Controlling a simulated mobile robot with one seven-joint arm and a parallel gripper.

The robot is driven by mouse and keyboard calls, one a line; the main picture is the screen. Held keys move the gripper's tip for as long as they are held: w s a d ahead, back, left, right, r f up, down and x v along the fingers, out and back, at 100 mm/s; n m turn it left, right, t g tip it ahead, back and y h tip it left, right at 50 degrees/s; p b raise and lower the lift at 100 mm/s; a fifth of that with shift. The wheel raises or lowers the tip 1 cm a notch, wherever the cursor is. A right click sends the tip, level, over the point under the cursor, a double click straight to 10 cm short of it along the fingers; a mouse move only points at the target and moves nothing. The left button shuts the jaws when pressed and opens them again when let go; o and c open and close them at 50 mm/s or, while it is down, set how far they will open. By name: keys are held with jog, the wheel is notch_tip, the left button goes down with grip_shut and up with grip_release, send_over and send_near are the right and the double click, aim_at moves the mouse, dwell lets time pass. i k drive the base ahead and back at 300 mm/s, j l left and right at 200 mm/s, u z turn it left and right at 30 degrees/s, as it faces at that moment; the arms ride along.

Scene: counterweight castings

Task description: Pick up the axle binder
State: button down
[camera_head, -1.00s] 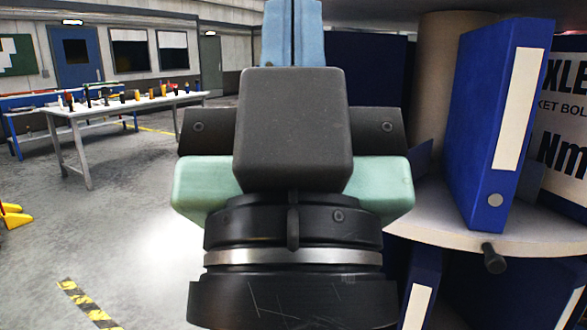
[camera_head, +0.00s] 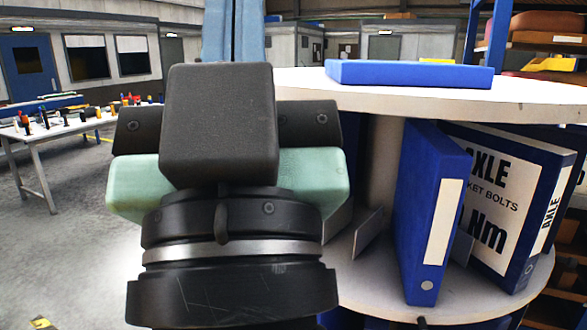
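The axle binder (camera_head: 492,215) stands on the lower shelf of a round rack at the right. It is dark blue with a white cover reading "AXLE" and "Nm", and a labelled spine on its right. A plain blue binder (camera_head: 432,215) stands at its left and hides part of its cover. My gripper (camera_head: 234,25) is seen from behind, left of the rack and apart from both binders. Its pale blue fingers look closed together, with only a thin dark line between them. Their tips are cut off by the frame's top edge. I see nothing held.
The round rack's upper shelf (camera_head: 400,94) overhangs the binders, and a flat blue binder (camera_head: 410,74) lies on it. Thin metal dividers (camera_head: 368,233) stand on the lower shelf. A white table (camera_head: 40,140) with small items is at the far left. Blue shelving stands behind at right.

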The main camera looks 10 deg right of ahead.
aim_at(516, 186)
jog(key=z, duration=0.3)
jog(key=l+z, duration=0.25)
jog(key=z, duration=0.2)
jog(key=i+l+z, duration=0.15)
jog(key=z, duration=0.25)
jog(key=i+l+z, duration=0.15)
jog(key=z, duration=0.3)
jog(key=i+j, duration=0.3)
jog(key=i, duration=0.25)
